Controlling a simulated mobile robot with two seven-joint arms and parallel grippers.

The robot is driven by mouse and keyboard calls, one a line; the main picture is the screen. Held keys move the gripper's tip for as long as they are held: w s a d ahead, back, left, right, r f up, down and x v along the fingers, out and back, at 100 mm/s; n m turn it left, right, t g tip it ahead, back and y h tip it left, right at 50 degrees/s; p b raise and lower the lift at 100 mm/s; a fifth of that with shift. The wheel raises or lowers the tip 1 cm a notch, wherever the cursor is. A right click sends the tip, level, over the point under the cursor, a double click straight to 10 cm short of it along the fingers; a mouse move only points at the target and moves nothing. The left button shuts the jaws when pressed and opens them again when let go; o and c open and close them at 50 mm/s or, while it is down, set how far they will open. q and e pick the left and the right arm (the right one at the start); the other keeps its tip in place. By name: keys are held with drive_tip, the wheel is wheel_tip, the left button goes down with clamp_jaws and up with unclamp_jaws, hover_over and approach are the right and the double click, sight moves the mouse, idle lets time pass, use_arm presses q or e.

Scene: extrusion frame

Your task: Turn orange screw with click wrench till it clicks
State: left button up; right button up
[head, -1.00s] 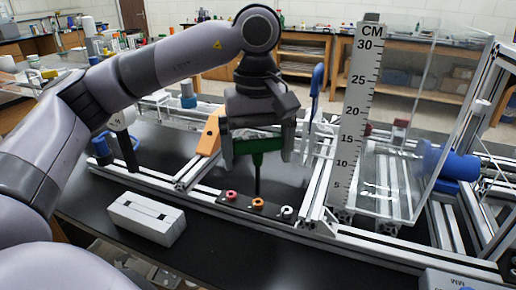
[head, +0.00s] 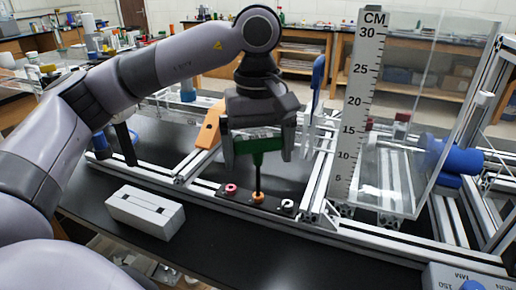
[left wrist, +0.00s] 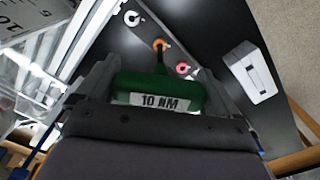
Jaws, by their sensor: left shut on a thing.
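The green click wrench (head: 256,146), labelled "10 NM" in the left wrist view (left wrist: 158,98), is held upright between the jaws of my left gripper (head: 258,152). Its dark shaft points down, and its tip meets the orange screw (head: 258,197); whether it is fully seated I cannot tell. The orange screw is the middle one on a dark strip (head: 245,200) fixed to the frame, and it also shows in the left wrist view (left wrist: 160,44). My left gripper is shut on the wrench handle. My right gripper is not in view.
A red screw (head: 231,188) and a white screw (head: 287,205) flank the orange one. A grey slotted block (head: 145,212) lies on the black table to the left. A CM ruler (head: 358,110) and a clear box (head: 420,120) stand to the right. An orange bracket (head: 210,127) is behind.

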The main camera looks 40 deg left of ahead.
use_arm(q)
drive_tip(key=shift+f+b, duration=0.55)
drive_tip(key=shift+f, duration=0.1)
idle(0.8)
idle(0.5)
drive_tip(key=shift+m, duration=0.7)
drive_tip(key=shift+m, duration=0.8)
drive_tip(key=shift+m+b, duration=0.3)
drive_tip(key=shift+m, duration=0.5)
drive_tip(key=shift+f, duration=0.1)
